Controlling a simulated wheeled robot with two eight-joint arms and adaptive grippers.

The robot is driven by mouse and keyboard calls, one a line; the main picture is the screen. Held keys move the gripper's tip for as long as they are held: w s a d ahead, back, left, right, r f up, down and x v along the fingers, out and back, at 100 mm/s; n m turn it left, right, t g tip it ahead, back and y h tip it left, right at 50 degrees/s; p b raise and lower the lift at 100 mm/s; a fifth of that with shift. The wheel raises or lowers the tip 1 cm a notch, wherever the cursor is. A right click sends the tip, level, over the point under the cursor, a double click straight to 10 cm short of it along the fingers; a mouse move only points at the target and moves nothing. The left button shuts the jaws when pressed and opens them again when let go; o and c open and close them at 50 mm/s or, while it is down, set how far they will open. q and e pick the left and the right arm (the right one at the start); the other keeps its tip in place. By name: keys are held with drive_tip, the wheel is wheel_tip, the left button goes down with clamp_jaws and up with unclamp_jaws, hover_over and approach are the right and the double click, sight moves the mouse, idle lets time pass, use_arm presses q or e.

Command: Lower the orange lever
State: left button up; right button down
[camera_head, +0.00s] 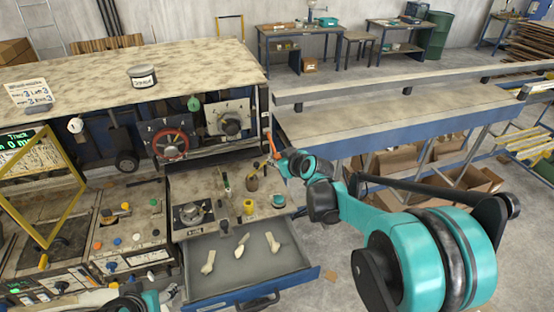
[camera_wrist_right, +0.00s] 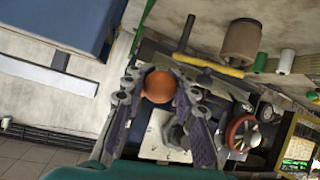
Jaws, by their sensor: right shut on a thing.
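The orange lever (camera_head: 269,142) stands at the right side of the machine, beside the control panel, and points up with a slight tilt. In the right wrist view its round orange knob (camera_wrist_right: 160,86) sits between the two dark fingers of my right gripper (camera_wrist_right: 162,92). The right gripper is shut on the lever; in the head view the gripper (camera_head: 275,159) is small and its fingers are partly hidden. Part of my left arm shows at the bottom edge of the head view, but its gripper cannot be made out.
Below the panel, an open blue drawer (camera_head: 308,276) holds several pale pieces. A red handwheel (camera_head: 170,144) is on the machine front. A long blue-edged bench (camera_head: 390,116) runs to the right. Cardboard boxes (camera_head: 400,164) lie under it.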

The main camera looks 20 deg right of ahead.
drive_tip(key=shift+f, duration=0.15)
drive_tip(key=c, duration=1.2)
unclamp_jaws()
drive_tip(key=shift+s, duration=0.1)
drive_tip(key=v, duration=1.2)
